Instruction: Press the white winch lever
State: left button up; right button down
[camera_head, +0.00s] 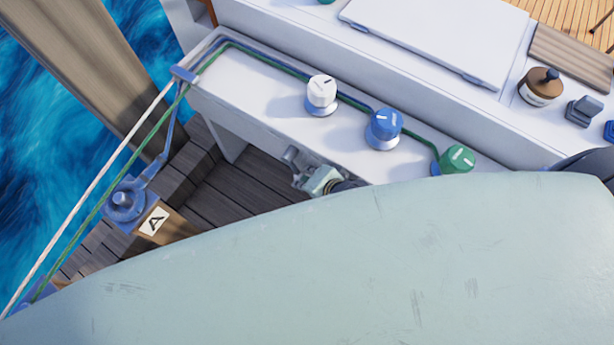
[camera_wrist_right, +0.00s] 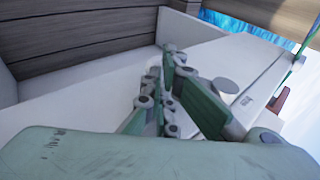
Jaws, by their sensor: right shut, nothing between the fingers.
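The white winch (camera_head: 321,92) stands on the white ledge (camera_head: 258,95), with a round white top and a blue-grey base. The ledge also shows in the right wrist view. My right gripper (camera_head: 296,160) is shut and empty, in front of the ledge's side, below and slightly left of the white winch, apart from it. It also shows in the right wrist view (camera_wrist_right: 166,62), where its fingers lie close to a white surface. A pale round disc (camera_wrist_right: 226,86) is beside the fingers there; I cannot tell if it is the white winch. My left gripper is out of view.
A blue winch (camera_head: 384,128) and a green winch (camera_head: 457,160) stand along the ledge to the right. Ropes run along its back edge. My own pale green part covers the lower picture.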

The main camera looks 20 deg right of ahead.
aim_at(299, 178)
jog(key=shift+f, duration=0.1)
jog(key=shift+w+a+f+p, duration=0.45)
jog(key=shift+w+f+p, duration=0.1)
jog(key=shift+f, duration=0.05)
jog(key=shift+w+a+f, duration=0.3)
jog(key=shift+w+f, duration=0.1)
jog(key=shift+f, duration=0.05)
jog(key=shift+w+a+f, duration=0.35)
jog(key=shift+w+f, duration=0.05)
jog(key=shift+w, duration=0.05)
jog(key=shift+f+b, duration=0.3)
jog(key=shift+b, duration=0.05)
jog(key=shift+w+a+t+y, duration=0.15)
jog(key=shift+w+t+y, duration=0.15)
jog(key=shift+t, duration=0.2)
jog(key=shift+w+a, duration=0.55)
jog(key=shift+w, duration=0.05)
jog(key=shift+r, duration=0.15)
